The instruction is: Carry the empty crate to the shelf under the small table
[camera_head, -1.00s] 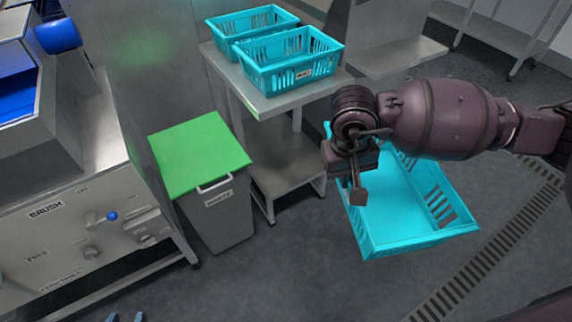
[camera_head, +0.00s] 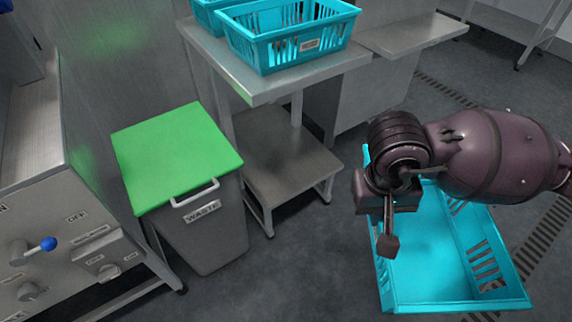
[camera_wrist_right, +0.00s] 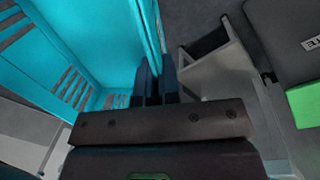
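The empty turquoise crate (camera_head: 430,262) is at the lower right in the head view, with slotted walls and nothing in it. My right gripper (camera_head: 388,238) is at its left side wall. In the wrist view the two dark fingers (camera_wrist_right: 155,82) are close together with the turquoise wall (camera_wrist_right: 148,35) between them. The small table (camera_head: 292,82) is left of the crate, and its lower shelf (camera_head: 278,165) is bare. The crate is to the right of the shelf, apart from it. My left gripper is not in view.
Two turquoise crates (camera_head: 290,40) stand on the small table's top. A grey waste bin (camera_head: 208,235) with a green lid (camera_head: 172,150) stands left of the shelf. A metal control panel (camera_head: 70,240) is at the left. Grey floor (camera_head: 310,265) is clear between bin and held crate.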

